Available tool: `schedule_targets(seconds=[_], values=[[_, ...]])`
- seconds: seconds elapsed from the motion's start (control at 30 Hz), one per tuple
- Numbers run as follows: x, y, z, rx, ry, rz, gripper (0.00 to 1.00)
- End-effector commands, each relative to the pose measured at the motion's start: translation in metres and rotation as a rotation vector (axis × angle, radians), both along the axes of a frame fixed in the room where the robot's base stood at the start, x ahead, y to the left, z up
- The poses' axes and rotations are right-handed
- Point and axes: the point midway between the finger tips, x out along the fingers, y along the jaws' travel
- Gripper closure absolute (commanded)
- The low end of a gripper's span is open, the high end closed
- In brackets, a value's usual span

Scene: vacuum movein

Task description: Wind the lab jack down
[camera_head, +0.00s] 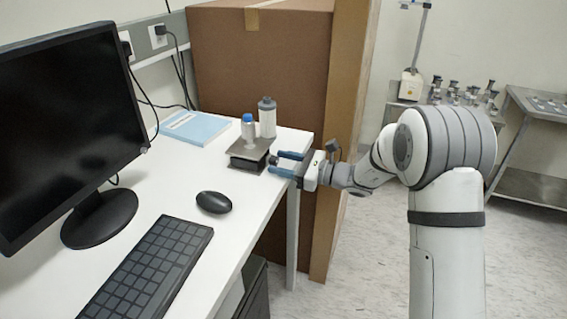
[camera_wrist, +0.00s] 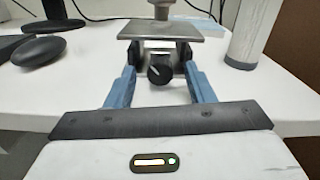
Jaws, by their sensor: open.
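The lab jack (camera_head: 249,153) stands near the right end of the white desk, with its top plate raised above its base. A small bottle with a blue cap (camera_head: 248,126) stands on the plate. In the wrist view the jack's plate (camera_wrist: 160,31) is seen edge-on, and its black round knob (camera_wrist: 160,69) faces me below it. My gripper (camera_head: 282,163) is open at the desk edge, to the right of the jack. In the wrist view its blue fingers (camera_wrist: 159,80) lie on either side of the knob, apart from it. The bottle's upper part is cut off there.
A grey-white cylinder (camera_head: 267,118) stands just behind the jack. A monitor (camera_head: 65,130), keyboard (camera_head: 150,270), mouse (camera_head: 213,202) and blue book (camera_head: 194,127) are on the desk. A large cardboard box (camera_head: 260,60) is behind it.

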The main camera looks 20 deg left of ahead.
Motion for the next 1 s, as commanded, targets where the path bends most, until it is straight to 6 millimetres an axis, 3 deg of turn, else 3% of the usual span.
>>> schedule_targets(seconds=[0.57, 1.0], values=[[-0.0004, 0.0002, 0.0001, 0.0, -0.001, 0.001, 0.95], [-0.0004, 0.0005, -0.0021, -0.009, -0.13, 0.0, 0.96]])
